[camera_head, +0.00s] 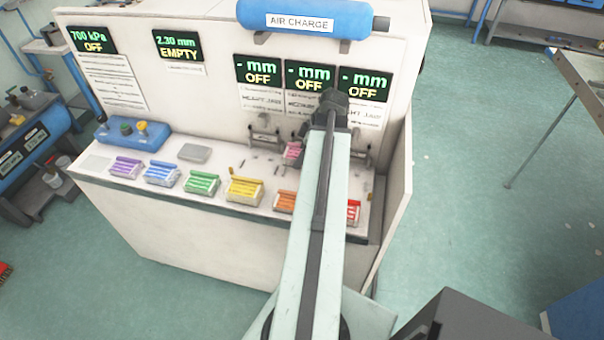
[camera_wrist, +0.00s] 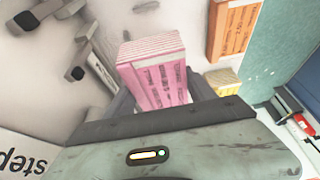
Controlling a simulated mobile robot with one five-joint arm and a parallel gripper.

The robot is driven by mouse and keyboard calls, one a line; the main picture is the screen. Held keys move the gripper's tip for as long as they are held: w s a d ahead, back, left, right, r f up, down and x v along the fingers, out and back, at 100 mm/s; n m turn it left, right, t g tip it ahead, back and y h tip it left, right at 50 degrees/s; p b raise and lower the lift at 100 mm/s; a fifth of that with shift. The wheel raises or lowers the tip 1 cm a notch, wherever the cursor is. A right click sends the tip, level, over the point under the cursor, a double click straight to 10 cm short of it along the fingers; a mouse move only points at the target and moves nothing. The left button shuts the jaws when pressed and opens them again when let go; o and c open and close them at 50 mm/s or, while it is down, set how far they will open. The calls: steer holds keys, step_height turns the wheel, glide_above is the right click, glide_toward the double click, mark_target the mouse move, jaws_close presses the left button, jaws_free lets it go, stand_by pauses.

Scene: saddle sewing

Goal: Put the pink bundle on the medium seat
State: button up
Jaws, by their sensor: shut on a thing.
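The pink bundle (camera_wrist: 152,72) is a striped block with dark print on its side. My gripper (camera_wrist: 158,98) is shut on it in the wrist view, with a dark finger on each side. In the head view a bit of the pink bundle (camera_head: 292,151) shows just left of my arm, which hides most of my gripper. Three stations with grey fixtures stand below the three "- mm OFF" displays. The left fixture (camera_head: 264,134) and right fixture (camera_head: 360,143) show; the middle one is mostly behind my arm. I cannot read which is the medium seat.
Purple (camera_head: 126,168), blue (camera_head: 162,174), green (camera_head: 201,182), yellow (camera_head: 245,190), orange (camera_head: 285,202) and red (camera_head: 352,213) bundles line the bench's front. Dark fixture parts (camera_wrist: 77,73) jut out at left in the wrist view. A side panel (camera_head: 396,205) bounds the bench's right end.

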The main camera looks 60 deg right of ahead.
mark_target(297, 174)
step_height(297, 174, down, 8)
steer(key=b, duration=0.5)
steer(key=shift+r+b, duration=0.25)
steer(key=shift+b, duration=0.1)
steer(key=shift+r, duration=0.25)
steer(key=shift+f, duration=0.25)
steer(key=o, duration=1.6)
steer(key=shift+r, duration=0.1)
steer(key=shift+r+p, duration=0.6)
steer(key=shift+p, duration=0.1)
steer(key=p+v, duration=0.9)
steer(key=v, duration=0.1)
steer(key=shift+r+p, duration=0.3)
steer(key=shift+p, duration=0.05)
steer(key=shift+s+r+p, duration=0.3)
steer(key=shift+r+p, duration=0.05)
steer(key=shift+p, duration=0.05)
steer(key=shift+f, duration=0.1)
